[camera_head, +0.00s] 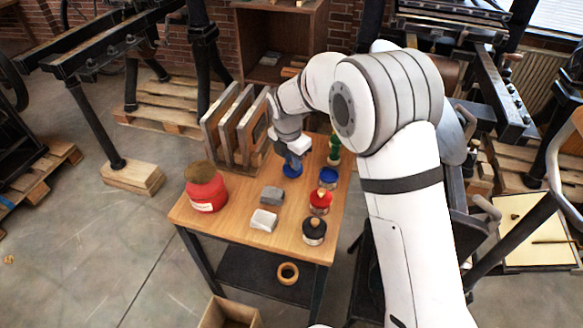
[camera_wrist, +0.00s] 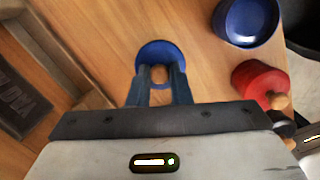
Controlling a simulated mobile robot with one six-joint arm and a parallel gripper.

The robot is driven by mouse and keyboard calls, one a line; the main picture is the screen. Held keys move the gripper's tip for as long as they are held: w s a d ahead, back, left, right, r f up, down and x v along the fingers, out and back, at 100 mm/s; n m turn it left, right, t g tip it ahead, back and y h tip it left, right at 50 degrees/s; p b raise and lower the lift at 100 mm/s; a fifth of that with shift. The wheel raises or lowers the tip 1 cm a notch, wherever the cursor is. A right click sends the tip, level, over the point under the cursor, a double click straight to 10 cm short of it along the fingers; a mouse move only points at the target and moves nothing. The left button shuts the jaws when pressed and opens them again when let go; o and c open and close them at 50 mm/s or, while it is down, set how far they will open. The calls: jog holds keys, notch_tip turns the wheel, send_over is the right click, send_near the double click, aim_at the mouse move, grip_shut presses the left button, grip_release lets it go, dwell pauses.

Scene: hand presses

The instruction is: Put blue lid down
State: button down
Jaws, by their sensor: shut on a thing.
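The blue lid (camera_head: 292,171) is a round disc at the far middle of the wooden table (camera_head: 240,228). In the wrist view the lid (camera_wrist: 152,51) lies under my fingertips, with its wooden knob between them. My gripper (camera_head: 293,160) is shut on this knob, and it also shows in the wrist view (camera_wrist: 159,78). I cannot tell whether the lid touches the tabletop or hangs just above it. An open blue pot (camera_head: 328,178) stands apart, to the right of the lid. The pot's empty-looking inside shows in the wrist view (camera_wrist: 246,20).
A red pot with a wooden knob (camera_head: 319,201) and a dark one (camera_head: 314,231) stand along the right side. A green object (camera_head: 334,149) stands behind. The front-left tabletop is clear.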

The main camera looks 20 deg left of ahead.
aim_at(292, 169)
jog(key=shift+f, duration=1.6)
jog(key=shift+f, duration=0.2)
jog(key=c, duration=1.3)
grip_release()
jog(key=shift+r, duration=0.1)
jog(key=r, duration=0.4)
jog(key=s+r, duration=0.1)
jog(key=r, duration=0.7)
jog(key=shift+s+a+r, duration=0.1)
jog(key=shift+s+a, duration=0.1)
jog(key=shift+a, duration=0.05)
